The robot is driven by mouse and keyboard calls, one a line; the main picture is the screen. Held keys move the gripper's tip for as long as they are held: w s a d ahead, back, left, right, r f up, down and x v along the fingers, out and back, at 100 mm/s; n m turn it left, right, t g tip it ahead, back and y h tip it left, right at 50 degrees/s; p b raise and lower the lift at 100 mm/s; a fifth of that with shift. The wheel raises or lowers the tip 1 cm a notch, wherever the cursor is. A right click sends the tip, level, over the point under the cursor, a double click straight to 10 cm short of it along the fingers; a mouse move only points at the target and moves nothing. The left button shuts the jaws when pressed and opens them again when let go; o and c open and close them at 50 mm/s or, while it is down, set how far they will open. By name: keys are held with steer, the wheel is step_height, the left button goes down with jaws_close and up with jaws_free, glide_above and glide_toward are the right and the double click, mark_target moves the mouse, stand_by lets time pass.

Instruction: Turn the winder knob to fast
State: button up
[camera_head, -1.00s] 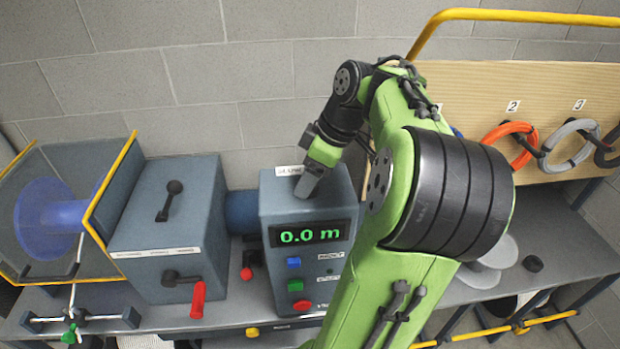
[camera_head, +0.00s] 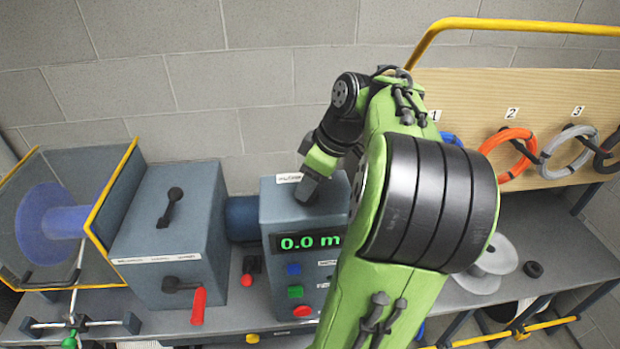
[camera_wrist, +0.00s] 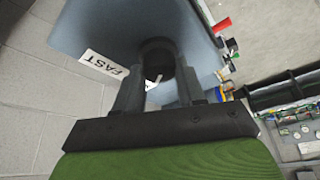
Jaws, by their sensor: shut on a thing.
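The winder knob (camera_wrist: 157,55) is a dark round part in the wrist view, between the two fingers of my gripper (camera_wrist: 158,68). It sits on the top of a blue-grey control box (camera_wrist: 100,28). A white label (camera_wrist: 103,64) reading FAST lies beside it. In the head view my gripper (camera_head: 306,190) points down onto the top of the control box (camera_head: 270,215), and its fingers hide the knob. The gripper is shut on the knob. The knob's pointer direction cannot be told.
The box's green display (camera_head: 308,242) reads 0.0 m, above blue, green and red buttons. At left stand a grey cabinet (camera_head: 150,235) with a black lever and red-handled crank, and a guarded blue spool (camera_head: 50,220). Coils (camera_head: 508,155) hang on the right board.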

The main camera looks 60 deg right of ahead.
steer(key=m+h, duration=0.1)
steer(key=m, duration=0.2)
steer(key=shift+a+p, duration=0.15)
steer(key=shift+p, duration=0.2)
steer(key=m+h, duration=0.1)
steer(key=m, duration=0.3)
steer(key=shift+w+a+h+b, duration=0.1)
steer(key=shift+h+b, duration=0.2)
steer(key=shift+h, duration=0.1)
steer(key=m+g+h+b, duration=0.1)
steer(key=m, duration=0.2)
steer(key=shift+m, duration=0.3)
steer(key=shift+a+m+g+h+b, duration=0.1)
steer(key=shift+m+g+h+b, duration=0.4)
steer(key=shift+m, duration=1.4)
steer(key=o, duration=1)
